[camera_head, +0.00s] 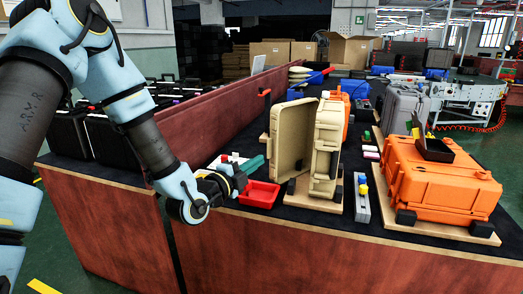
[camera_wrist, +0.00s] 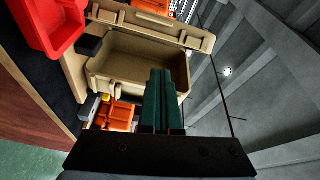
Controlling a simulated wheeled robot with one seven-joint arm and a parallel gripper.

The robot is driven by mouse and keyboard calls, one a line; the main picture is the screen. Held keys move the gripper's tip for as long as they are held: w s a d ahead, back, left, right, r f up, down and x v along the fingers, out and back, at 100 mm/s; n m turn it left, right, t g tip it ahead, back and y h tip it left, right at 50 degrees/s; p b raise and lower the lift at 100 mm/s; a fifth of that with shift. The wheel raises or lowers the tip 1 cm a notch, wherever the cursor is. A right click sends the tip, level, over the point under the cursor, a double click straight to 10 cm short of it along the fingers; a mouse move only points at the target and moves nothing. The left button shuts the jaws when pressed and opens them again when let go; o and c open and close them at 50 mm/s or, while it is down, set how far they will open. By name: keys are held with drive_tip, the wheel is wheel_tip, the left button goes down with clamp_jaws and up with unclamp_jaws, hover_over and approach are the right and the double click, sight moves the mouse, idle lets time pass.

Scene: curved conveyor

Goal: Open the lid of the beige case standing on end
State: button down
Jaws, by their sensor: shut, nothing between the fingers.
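The beige case (camera_head: 327,150) stands on end on a wooden board. Its lid (camera_head: 288,140), on the left side, stands open at an angle from the body, with its hollow inner face showing. The wrist view also shows the beige case (camera_wrist: 140,72), with a hollow shell and a latched edge above it. My gripper (camera_head: 252,165) is left of the lid, its green fingers pointing right towards it. In the wrist view my gripper (camera_wrist: 160,75) is shut and empty, its fingers overlapping the beige shell; whether they touch it I cannot tell.
A red bin (camera_head: 259,194) sits just below my gripper. An orange case (camera_head: 440,185) lies on a board at the right, with a small control box (camera_head: 362,200) between the cases. Another orange case and a grey case (camera_head: 403,108) stand behind. A wooden partition (camera_head: 215,115) runs behind my arm.

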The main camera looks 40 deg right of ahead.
sight(273, 145)
drive_tip(key=d+p, duration=0.1)
drive_tip(key=d, duration=0.2)
drive_tip(key=w+d+m+p, duration=0.1)
drive_tip(key=d, duration=0.2)
drive_tip(key=w+d+m+p, duration=0.1)
drive_tip(key=d, duration=0.2)
drive_tip(key=shift+d+p, duration=0.15)
drive_tip(key=shift+p, duration=0.15)
drive_tip(key=w, duration=0.1)
drive_tip(key=w+p, duration=0.1)
drive_tip(key=shift+w+a, duration=0.2)
drive_tip(key=shift+w, duration=0.15)
drive_tip(key=shift+w+f, duration=0.15)
drive_tip(key=shift+w, duration=0.4)
